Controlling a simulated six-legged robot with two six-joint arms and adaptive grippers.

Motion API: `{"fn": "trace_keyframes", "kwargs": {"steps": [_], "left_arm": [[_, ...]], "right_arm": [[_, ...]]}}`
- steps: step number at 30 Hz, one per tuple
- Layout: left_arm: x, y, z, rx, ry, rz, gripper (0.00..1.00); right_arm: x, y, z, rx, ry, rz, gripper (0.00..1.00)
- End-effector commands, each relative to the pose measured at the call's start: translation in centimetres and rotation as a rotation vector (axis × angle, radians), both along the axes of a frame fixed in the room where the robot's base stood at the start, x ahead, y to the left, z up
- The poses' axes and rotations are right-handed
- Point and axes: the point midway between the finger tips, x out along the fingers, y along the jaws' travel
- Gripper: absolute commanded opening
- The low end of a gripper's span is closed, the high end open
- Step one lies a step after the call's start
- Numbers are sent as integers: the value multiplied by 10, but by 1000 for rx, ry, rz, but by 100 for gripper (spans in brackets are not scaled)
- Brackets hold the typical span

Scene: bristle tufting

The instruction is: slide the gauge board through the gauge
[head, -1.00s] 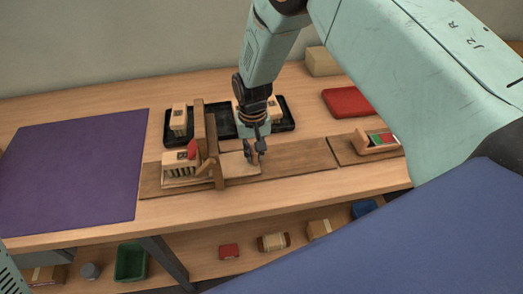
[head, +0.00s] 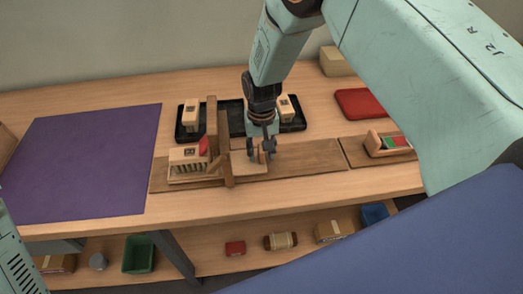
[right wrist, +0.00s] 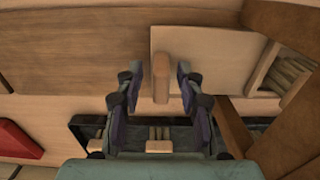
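The gauge (head: 212,140) is an upright wooden frame on a brown base strip. It also shows at the right of the right wrist view (right wrist: 290,125). The gauge board (head: 250,170) is a pale flat board lying on the strip at the right side of the gauge, its left end close to the frame. An upright wooden handle (right wrist: 161,75) stands on it. My right gripper (head: 262,150) is over the board. In the right wrist view its fingers (right wrist: 160,72) stand apart on both sides of the handle, with gaps showing. My left gripper is out of view.
A pale block with holes and tufts (head: 188,165) sits left of the gauge, a red piece by it. A black tray (head: 236,108) with pale blocks lies behind. A purple mat (head: 85,160) is left, a small wooden holder (head: 388,144) right. The strip (head: 310,157) right of the board is clear.

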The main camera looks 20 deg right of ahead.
Motion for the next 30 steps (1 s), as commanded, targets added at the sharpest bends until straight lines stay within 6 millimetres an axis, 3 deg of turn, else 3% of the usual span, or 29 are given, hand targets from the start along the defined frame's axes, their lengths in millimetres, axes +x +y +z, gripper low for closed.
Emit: {"fn": "trace_keyframes", "kwargs": {"steps": [9, 24, 30], "left_arm": [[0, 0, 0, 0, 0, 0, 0], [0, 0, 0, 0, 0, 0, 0], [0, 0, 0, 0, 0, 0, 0]], "right_arm": [[1, 1, 8, 0, -1, 1, 38], [1, 1, 100, -1, -3, 1, 38], [0, 1, 118, -1, 0, 1, 38]]}}
